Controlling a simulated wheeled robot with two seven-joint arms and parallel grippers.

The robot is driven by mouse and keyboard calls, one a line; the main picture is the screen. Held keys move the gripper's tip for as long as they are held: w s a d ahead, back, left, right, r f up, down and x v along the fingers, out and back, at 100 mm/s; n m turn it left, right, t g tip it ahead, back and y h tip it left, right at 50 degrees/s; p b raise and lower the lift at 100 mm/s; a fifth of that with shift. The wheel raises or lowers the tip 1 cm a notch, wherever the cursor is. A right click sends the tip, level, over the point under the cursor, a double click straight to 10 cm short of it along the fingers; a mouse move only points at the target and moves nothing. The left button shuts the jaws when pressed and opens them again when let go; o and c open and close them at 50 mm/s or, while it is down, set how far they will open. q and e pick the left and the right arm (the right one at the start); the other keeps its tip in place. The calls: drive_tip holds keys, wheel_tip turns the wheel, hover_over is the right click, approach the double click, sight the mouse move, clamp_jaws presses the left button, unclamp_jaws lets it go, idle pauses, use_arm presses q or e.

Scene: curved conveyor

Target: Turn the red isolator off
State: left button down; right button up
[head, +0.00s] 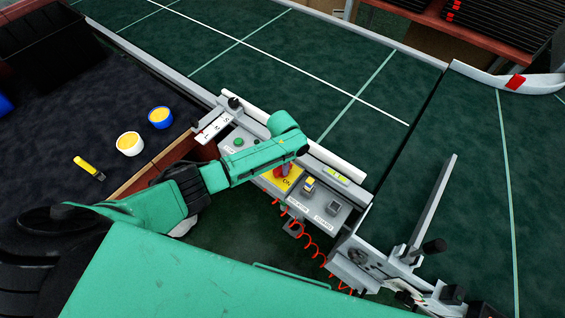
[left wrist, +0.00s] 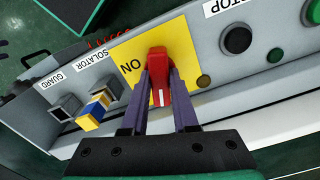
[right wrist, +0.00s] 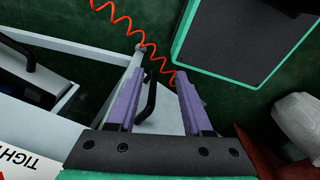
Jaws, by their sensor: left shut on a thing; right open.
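The red isolator (left wrist: 158,66) is a red handle on a yellow plate (left wrist: 125,72) marked ON. In the left wrist view its white line points towards my gripper's palm. My left gripper (left wrist: 159,82) is shut on the handle, with one purple finger on each side. In the head view the left arm covers much of the panel, and only a bit of the red handle (head: 281,171) shows beside the left gripper (head: 287,166). My right gripper (right wrist: 160,77) is open and empty in the right wrist view, with a red coiled cord (right wrist: 127,31) near its fingertips.
The grey panel also carries a yellow-and-blue block (left wrist: 97,110) at ISOLATOR, a GUARD socket (left wrist: 66,107), a black STOP button (left wrist: 236,40) and a green button (left wrist: 311,13). Yellow-filled pots (head: 130,144) stand on the dark surface at left. The green conveyor (head: 330,75) lies behind.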

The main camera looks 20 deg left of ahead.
use_arm(q)
drive_tip(key=shift+n+p, duration=0.7)
drive_tip(key=shift+n, duration=1)
drive_tip(key=c, duration=0.7)
unclamp_jaws()
drive_tip(key=shift+r, duration=0.1)
drive_tip(key=shift+r, duration=0.35)
wheel_tip(320, 180, up, 14)
drive_tip(key=shift+f, duration=0.15)
